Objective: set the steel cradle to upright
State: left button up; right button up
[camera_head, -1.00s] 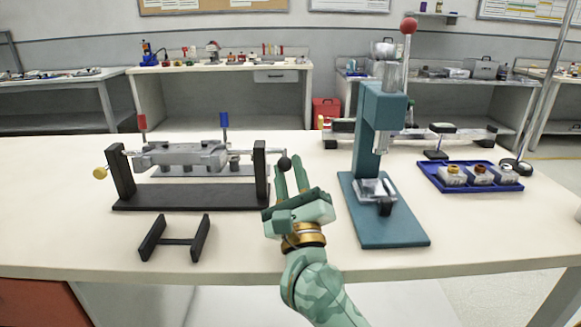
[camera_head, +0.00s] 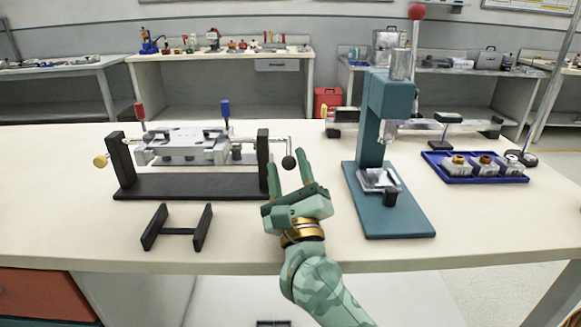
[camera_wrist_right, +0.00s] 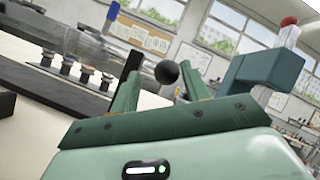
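The steel cradle (camera_head: 188,146) hangs between two black uprights on a black base (camera_head: 190,187) at the left of the table. A red-topped peg (camera_head: 140,112) and a blue-topped peg (camera_head: 225,109) stand up from it. A bent crank with a black ball knob (camera_head: 289,162) sticks out beyond the right upright. My right gripper (camera_head: 288,178) is open, its fingers pointing up and away near the knob. In the right wrist view the knob (camera_wrist_right: 167,72) shows between the two fingertips (camera_wrist_right: 160,85); I cannot tell whether they touch it. My left gripper is not in view.
A teal press (camera_head: 385,150) with a red-knobbed lever stands to the right. A blue tray (camera_head: 447,176) with small jars lies at far right. A black H-shaped stand (camera_head: 178,230) lies in front of the cradle. The table's front middle is clear.

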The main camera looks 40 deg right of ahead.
jog(key=shift+s+r, duration=0.2)
jog(key=shift+s, duration=0.05)
jog(key=shift+s+f, duration=0.1)
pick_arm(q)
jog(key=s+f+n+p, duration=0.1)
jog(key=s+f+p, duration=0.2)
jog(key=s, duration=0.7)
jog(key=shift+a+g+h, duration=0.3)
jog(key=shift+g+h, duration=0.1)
pick_arm(e)
jog(key=s+a, duration=0.5)
jog(key=s, duration=0.6)
jog(key=shift+s+a+f, duration=0.2)
jog(key=shift+a+f, duration=0.05)
jog(key=shift+a, duration=0.1)
